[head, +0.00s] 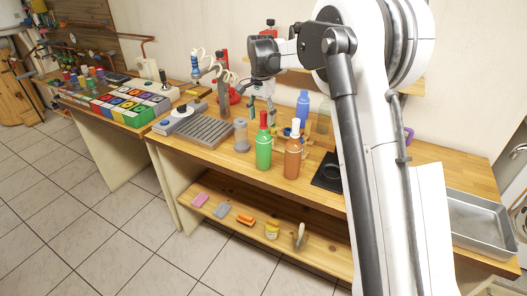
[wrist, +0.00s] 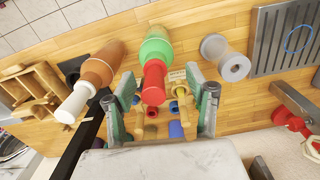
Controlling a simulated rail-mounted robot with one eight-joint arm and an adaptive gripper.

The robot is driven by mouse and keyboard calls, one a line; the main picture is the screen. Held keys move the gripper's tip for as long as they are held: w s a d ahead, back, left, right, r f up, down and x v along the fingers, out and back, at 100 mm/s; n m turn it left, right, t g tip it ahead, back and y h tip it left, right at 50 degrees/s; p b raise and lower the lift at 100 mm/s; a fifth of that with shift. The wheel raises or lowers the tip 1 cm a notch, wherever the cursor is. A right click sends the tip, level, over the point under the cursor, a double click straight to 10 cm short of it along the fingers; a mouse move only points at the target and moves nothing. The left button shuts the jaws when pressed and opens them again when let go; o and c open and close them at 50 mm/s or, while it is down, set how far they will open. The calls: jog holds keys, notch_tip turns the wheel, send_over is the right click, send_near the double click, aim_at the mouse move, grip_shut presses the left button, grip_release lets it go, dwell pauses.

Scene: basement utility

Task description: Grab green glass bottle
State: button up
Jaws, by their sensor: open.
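The green glass bottle (head: 264,152) with a red cap stands upright near the front edge of the wooden workbench. In the wrist view the green bottle (wrist: 155,46) is at the upper middle, with its red cap pointing towards my gripper. My gripper (head: 262,100) is open and empty, above and behind the bottle in the head view. In the wrist view my gripper (wrist: 160,98) shows its two fingers on either side of the red cap in the picture; I cannot tell how far the cap is from them.
A brown bottle (head: 292,160) with a white cap stands close to the right of the green one. A grey spool (head: 241,136) stands to its left, beside a ribbed grey plate (head: 205,132). A blue bottle (head: 302,104) is behind. A metal tray (head: 478,222) lies at the right.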

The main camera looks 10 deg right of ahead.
aim_at(264, 126)
jog(key=f, duration=0.2)
jog(key=f+p, duration=0.1)
jog(key=f, duration=0.1)
jog(key=shift+s+d, duration=0.15)
jog(key=shift+d, duration=0.25)
jog(key=shift+f, duration=0.55)
grip_shut()
